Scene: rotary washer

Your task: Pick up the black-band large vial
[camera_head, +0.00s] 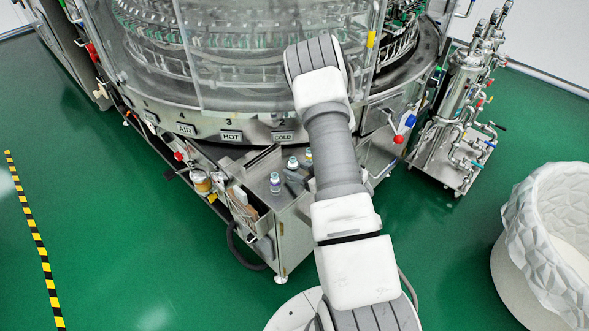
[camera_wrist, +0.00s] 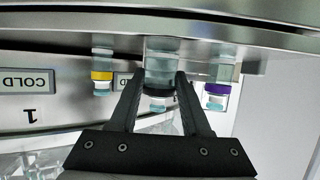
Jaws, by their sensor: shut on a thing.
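The large black-band vial (camera_wrist: 161,52) is in the middle of the wrist view, which shows the scene upside down. It is clear glass with a dark band and a pale blue cap. My gripper (camera_wrist: 160,76) is shut on it, one finger on each side. Its base reaches the steel shelf; I cannot tell whether it is lifted. A yellow-band vial (camera_wrist: 102,72) stands to its left and a purple-band vial (camera_wrist: 217,88) to its right, both apart from the fingers. In the head view my arm hides most of the gripper, and several small vials (camera_head: 275,182) show beside it.
The steel cart (camera_head: 293,238) holds the vials, with a bin of tools (camera_head: 243,203) at its left. The large rotary washer (camera_head: 235,125) rises behind. A steel piping unit (camera_head: 455,110) and a white basket (camera_head: 545,240) stand right.

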